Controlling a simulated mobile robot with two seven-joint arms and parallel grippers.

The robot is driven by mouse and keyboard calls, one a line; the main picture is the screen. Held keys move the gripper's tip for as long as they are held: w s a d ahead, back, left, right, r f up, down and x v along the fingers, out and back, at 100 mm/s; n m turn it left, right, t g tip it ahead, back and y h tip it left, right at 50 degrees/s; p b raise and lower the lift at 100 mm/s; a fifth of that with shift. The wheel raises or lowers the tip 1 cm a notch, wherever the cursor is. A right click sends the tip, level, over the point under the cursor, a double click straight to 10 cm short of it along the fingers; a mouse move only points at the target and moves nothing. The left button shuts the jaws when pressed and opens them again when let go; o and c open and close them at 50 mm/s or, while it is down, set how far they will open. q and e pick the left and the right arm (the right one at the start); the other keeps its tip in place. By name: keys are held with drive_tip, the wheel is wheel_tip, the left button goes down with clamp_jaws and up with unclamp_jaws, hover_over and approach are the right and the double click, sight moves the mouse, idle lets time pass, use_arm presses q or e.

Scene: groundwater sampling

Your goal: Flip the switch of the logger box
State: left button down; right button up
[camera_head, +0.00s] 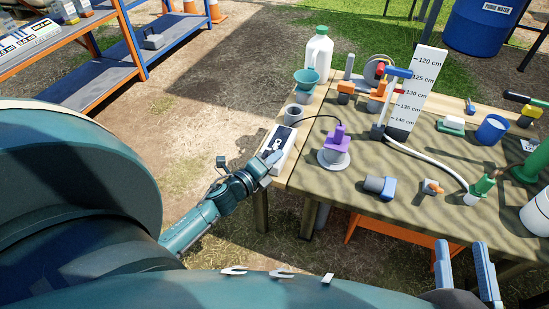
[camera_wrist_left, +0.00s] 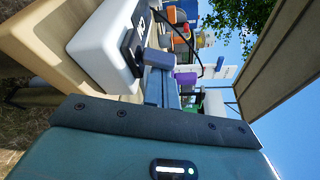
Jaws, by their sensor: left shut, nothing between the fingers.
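The logger box (camera_head: 281,158) is a white box with a black panel on top, at the left edge of the wooden table. In the left wrist view the logger box (camera_wrist_left: 97,50) fills the upper left, with the dark switch part (camera_wrist_left: 133,45) on its face. My left gripper (camera_head: 271,157) is shut and empty, its tips at the box's near left side. In the left wrist view its fingers (camera_wrist_left: 154,62) are together beside the dark part; I cannot tell whether they touch it. My right gripper (camera_head: 464,258) is open and empty at the bottom right, in front of the table.
A black cable runs from the box to a purple-topped device (camera_head: 337,142) on a round base. A grey cup (camera_head: 293,115), a teal funnel (camera_head: 306,80) and a white jug (camera_head: 318,52) stand behind the box. Open ground lies left of the table, before a shelf (camera_head: 103,72).

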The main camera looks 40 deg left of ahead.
use_arm(q)
drive_tip(key=shift+a+n, duration=0.1)
drive_tip(key=shift+n, duration=0.3)
use_arm(e)
drive_tip(key=shift+r, duration=0.2)
use_arm(q)
drive_tip(key=shift+s+a+r+n+t+h, duration=0.15)
drive_tip(key=shift+n+t, duration=0.15)
drive_tip(key=shift+n, duration=0.3)
drive_tip(key=shift+w+a+r+n+t+h, duration=0.15)
drive_tip(key=shift+n+t, duration=0.15)
drive_tip(key=shift+n, duration=0.3)
drive_tip(key=n, duration=0.1)
drive_tip(key=n+t, duration=0.1)
drive_tip(key=n, duration=0.1)
drive_tip(key=shift+s+a+r+b, duration=0.1)
drive_tip(key=shift+s+a+b, duration=0.1)
drive_tip(key=shift+a+b, duration=0.15)
use_arm(e)
drive_tip(key=shift+f, duration=0.1)
use_arm(q)
drive_tip(key=shift+d+r, duration=0.1)
